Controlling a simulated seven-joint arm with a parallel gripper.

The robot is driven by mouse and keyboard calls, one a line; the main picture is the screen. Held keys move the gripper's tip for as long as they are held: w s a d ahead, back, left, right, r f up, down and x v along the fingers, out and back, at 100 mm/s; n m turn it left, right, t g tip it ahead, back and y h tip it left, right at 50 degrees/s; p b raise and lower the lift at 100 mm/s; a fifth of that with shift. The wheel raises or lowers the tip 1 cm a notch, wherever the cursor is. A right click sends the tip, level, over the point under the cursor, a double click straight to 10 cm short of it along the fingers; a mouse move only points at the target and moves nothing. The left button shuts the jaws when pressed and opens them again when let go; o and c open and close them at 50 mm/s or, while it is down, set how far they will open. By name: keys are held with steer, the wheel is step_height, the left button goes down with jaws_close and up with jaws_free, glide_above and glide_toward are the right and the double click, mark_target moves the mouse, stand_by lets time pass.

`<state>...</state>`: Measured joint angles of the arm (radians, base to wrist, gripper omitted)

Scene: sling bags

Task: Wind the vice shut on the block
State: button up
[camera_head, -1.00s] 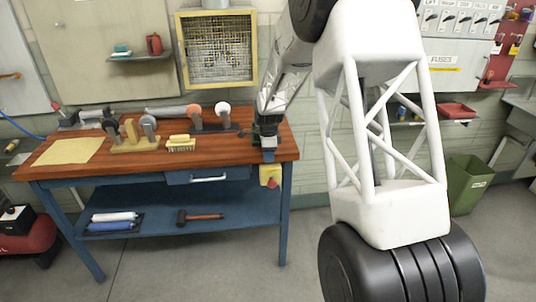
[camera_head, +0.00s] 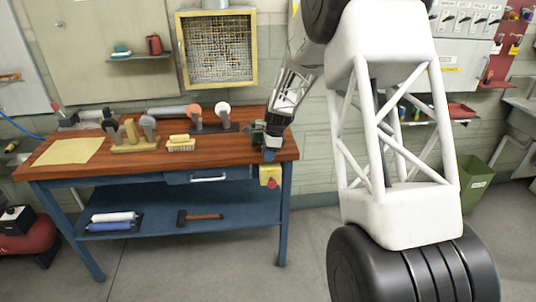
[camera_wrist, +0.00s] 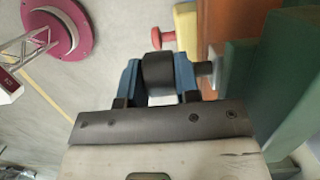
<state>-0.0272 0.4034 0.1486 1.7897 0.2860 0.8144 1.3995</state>
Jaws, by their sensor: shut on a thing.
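The green vice (camera_head: 256,134) is at the right end of the wooden bench top, partly hidden by my wrist. It also fills the right of the wrist view (camera_wrist: 295,75). My gripper (camera_head: 270,154) is at the bench's right front corner, beside the vice. In the wrist view its blue fingers (camera_wrist: 158,78) are shut on a dark round handle part (camera_wrist: 157,70), with a short metal shaft running right from it towards the vice. I cannot make out the block or the gap between the vice jaws.
A yellow box with a red button (camera_head: 270,176) hangs on the bench front just below my gripper.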

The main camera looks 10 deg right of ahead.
steer(key=y, duration=0.3)
steer(key=shift+d+f, duration=0.1)
steer(key=shift+d, duration=0.1)
steer(key=y, duration=0.4)
steer(key=shift+d+f, duration=0.1)
steer(key=shift+d, duration=0.05)
steer(key=y, duration=0.5)
steer(key=shift+f, duration=0.15)
steer(key=shift+y, duration=1.5)
steer(key=o, duration=0.9)
steer(key=shift+d, duration=0.15)
steer(key=shift+d, duration=3.75)
